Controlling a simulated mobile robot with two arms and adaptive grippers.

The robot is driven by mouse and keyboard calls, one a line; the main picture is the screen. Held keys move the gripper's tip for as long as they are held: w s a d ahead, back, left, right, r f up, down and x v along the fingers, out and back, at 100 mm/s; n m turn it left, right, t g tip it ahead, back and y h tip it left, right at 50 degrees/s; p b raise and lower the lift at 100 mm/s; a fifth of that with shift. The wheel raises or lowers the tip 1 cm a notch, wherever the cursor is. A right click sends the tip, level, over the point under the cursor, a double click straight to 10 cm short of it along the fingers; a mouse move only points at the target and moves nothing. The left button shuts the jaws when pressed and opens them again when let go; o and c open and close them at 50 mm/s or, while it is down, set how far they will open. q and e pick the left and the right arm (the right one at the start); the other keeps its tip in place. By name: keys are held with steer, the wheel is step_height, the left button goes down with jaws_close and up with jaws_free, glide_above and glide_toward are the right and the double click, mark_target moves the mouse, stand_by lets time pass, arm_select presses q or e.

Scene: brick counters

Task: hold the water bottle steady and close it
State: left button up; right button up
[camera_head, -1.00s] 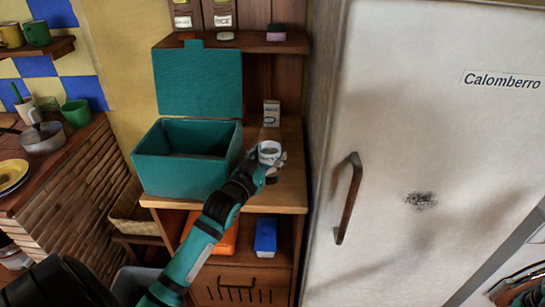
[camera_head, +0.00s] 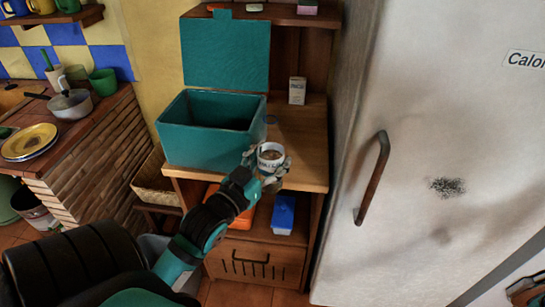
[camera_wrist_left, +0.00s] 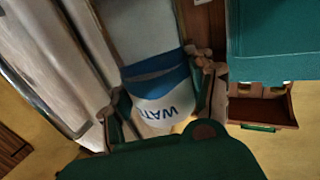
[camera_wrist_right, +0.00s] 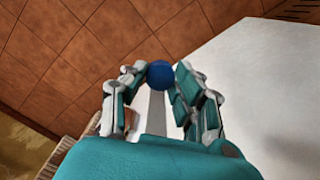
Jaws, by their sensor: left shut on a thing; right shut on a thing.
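The water bottle (camera_head: 270,158) is white with dark lettering and is open at the top in the head view. My left gripper (camera_head: 266,170) is shut around it, in front of the wooden counter's front edge. In the left wrist view the bottle (camera_wrist_left: 160,95) shows blue bands and part of the word "WATER" between the fingers (camera_wrist_left: 163,108). In the right wrist view a round blue cap (camera_wrist_right: 161,74) sits at the fingertips of my right gripper (camera_wrist_right: 158,84), which is shut on it. The cap is apart from the bottle.
A teal box (camera_head: 210,130) with its lid raised stands on the wooden counter (camera_head: 305,150), beside a small white carton (camera_head: 297,90). A large white fridge (camera_head: 430,120) with a dark handle (camera_head: 374,178) stands close on the right. A blue container (camera_head: 284,215) sits on the shelf below.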

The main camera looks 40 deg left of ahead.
arm_select(q)
steer(key=o, duration=0.9)
jaws_close()
